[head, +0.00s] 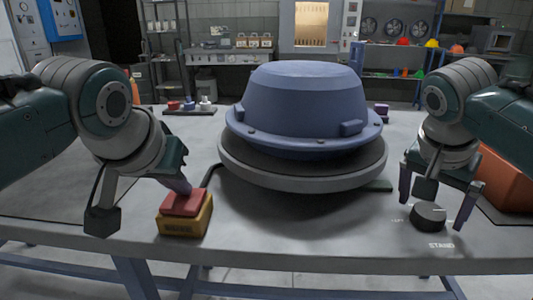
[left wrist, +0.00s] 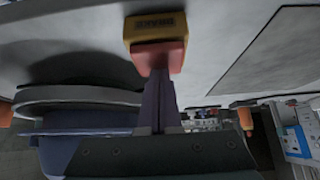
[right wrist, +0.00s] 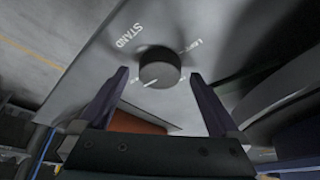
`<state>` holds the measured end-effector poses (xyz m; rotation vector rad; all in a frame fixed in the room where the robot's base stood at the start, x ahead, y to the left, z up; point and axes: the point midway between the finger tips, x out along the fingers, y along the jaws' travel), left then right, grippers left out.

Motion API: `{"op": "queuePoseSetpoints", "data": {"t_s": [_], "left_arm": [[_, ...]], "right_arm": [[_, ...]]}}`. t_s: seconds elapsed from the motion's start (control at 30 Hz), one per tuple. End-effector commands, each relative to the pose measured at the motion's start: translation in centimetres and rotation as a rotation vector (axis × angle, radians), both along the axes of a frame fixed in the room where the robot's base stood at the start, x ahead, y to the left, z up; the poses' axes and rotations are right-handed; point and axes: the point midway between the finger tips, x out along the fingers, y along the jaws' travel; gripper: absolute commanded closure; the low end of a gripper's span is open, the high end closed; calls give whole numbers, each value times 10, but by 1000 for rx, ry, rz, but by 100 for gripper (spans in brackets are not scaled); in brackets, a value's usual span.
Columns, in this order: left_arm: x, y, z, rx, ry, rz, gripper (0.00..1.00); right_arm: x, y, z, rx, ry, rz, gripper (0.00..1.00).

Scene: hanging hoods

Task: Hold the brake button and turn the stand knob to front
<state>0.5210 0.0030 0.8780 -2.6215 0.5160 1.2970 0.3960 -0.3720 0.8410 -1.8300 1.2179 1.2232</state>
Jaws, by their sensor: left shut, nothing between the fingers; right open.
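The red brake button (head: 184,203) sits on a yellow base (head: 184,224) at the table's front left. My left gripper (head: 182,190) is shut and empty, its fingertips at the button's top; the left wrist view shows them meeting the red button (left wrist: 160,57). The dark round stand knob (head: 428,216) is at the front right, by the printed word STAND. My right gripper (head: 434,212) is open, with one finger on each side of the knob. In the right wrist view, gaps show between the knob (right wrist: 160,66) and both fingers. A white mark on its edge points lower left.
A large blue hood (head: 305,105) rests over a grey round stand (head: 300,175) in the table's middle, between my arms. An orange bin (head: 503,180) is at the right. Small coloured items (head: 189,106) sit at the back left. The front middle of the table (head: 310,225) is clear.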

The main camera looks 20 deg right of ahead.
Motion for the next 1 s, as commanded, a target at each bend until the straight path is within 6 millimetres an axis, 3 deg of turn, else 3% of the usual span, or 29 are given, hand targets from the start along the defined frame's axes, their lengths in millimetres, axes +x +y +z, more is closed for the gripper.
{"op": "queuePoseSetpoints", "data": {"t_s": [0.03,0.33,1.0], "left_arm": [[-3,3,-7,8,14,4,100],[-3,3,-7,8,14,3,100],[-3,3,-7,8,15,4,100]], "right_arm": [[0,-1,-3,0,0,0,2],[1,-1,-4,0,-1,0,3],[1,-1,-4,1,-3,1,78]]}}
